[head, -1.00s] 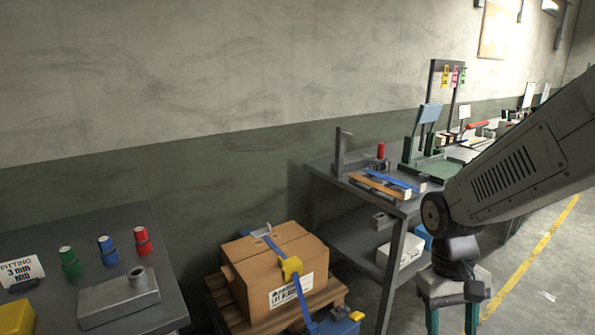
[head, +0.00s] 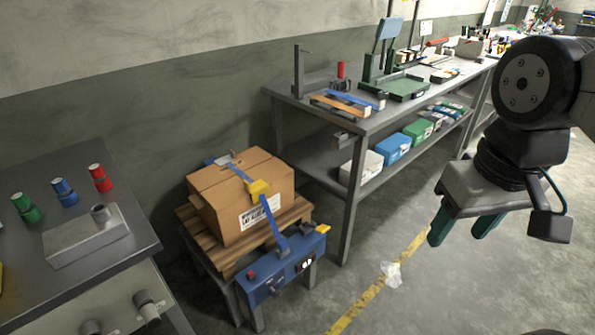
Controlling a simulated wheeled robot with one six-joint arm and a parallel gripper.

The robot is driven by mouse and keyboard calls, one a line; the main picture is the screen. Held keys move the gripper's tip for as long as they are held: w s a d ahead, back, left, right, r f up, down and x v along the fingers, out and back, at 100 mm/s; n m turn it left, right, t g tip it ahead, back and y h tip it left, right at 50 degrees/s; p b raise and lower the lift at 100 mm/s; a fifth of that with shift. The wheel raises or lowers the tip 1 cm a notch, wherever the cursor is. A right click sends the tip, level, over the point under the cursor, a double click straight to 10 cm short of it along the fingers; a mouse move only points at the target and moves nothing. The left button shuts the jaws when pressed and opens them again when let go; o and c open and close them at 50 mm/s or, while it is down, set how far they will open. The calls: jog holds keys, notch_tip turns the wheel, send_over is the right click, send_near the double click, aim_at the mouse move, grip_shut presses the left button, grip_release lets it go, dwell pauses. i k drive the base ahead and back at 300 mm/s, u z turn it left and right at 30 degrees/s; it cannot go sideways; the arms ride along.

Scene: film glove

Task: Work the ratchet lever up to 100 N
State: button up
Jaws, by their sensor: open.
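A cardboard box (head: 240,190) with a white label sits on a small wooden pallet stand in the head view. A blue strap (head: 275,222) runs over the box and down its front, with a yellow corner piece (head: 258,189) on the box edge. The strap ends at a blue unit (head: 284,265) on the stand's front. The unit has a dark and red knob, a small display and a yellow tip (head: 322,228) at its right end, perhaps the lever's grip. The display is too small to read. My gripper (head: 463,228) is open and empty, pointing down, right of the unit and apart from it.
A grey bench (head: 135,245) with red, blue and green cylinders and a metal block (head: 85,235) stands at left. A long workbench (head: 372,122) with tools and lower-shelf boxes runs along the wall. Open floor, with a yellow line and a crumpled scrap (head: 391,274), lies below my gripper.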

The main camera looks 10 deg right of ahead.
aim_at(322, 229)
jog(key=k, duration=0.3)
jog(key=u, duration=0.55)
jog(key=i, duration=1.6)
jog(key=z, duration=0.55)
